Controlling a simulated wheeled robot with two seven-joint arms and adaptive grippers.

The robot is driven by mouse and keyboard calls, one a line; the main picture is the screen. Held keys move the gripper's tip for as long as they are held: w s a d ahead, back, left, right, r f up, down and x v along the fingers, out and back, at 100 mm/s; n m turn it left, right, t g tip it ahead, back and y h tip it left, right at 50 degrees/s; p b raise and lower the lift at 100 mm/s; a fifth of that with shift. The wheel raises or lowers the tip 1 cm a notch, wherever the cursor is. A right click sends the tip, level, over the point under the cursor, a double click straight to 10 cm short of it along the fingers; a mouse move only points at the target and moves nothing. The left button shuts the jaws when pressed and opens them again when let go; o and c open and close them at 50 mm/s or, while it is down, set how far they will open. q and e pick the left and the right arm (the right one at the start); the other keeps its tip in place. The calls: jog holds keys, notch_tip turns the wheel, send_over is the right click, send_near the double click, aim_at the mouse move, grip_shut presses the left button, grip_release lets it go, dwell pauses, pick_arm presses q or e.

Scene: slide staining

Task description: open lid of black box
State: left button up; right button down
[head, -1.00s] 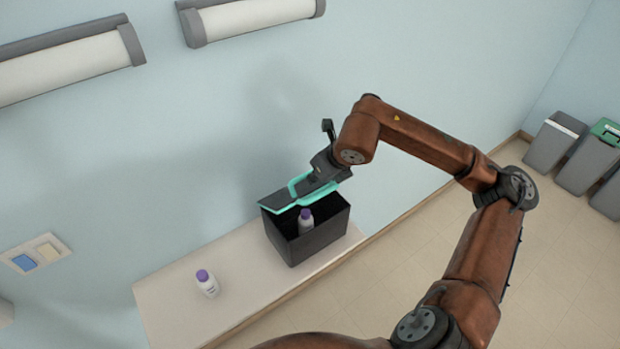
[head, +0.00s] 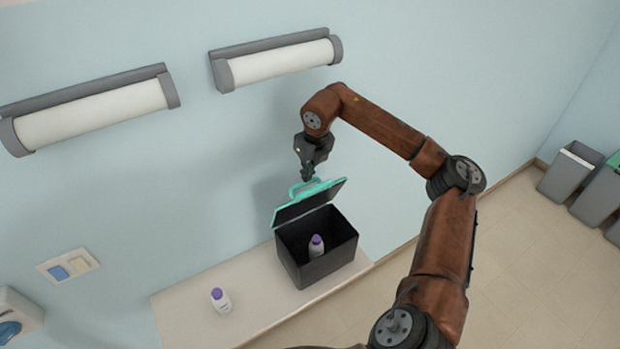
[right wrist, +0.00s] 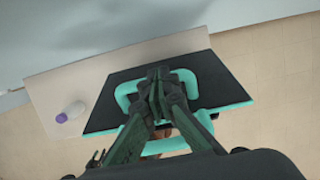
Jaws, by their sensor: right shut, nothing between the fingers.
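The black box (head: 318,268) stands on the light shelf against the wall. Its lid (head: 305,206), black with a teal rim and a teal handle (head: 302,187), is raised and tilted back towards the wall, so the inside shows. A white bottle with a purple cap (head: 316,247) stands inside the box. My right gripper (head: 307,176) is shut and empty, just above the lid's handle. In the right wrist view the closed fingers (right wrist: 158,88) lie over the handle and lid (right wrist: 105,97); I cannot tell whether they touch. My left gripper is not in view.
A second white bottle with a purple cap (head: 220,300) stands on the shelf (head: 185,318) left of the box. Two wall-mounted rolls (head: 95,108) hang above. Grey bins (head: 570,172) stand on the floor at far right.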

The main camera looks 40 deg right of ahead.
jog(key=shift+w, duration=0.35)
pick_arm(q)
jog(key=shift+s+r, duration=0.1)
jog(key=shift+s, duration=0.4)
pick_arm(e)
jog(key=shift+f, duration=0.15)
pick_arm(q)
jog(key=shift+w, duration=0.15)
pick_arm(e)
jog(key=v, duration=1.2)
jog(key=shift+w, duration=0.15)
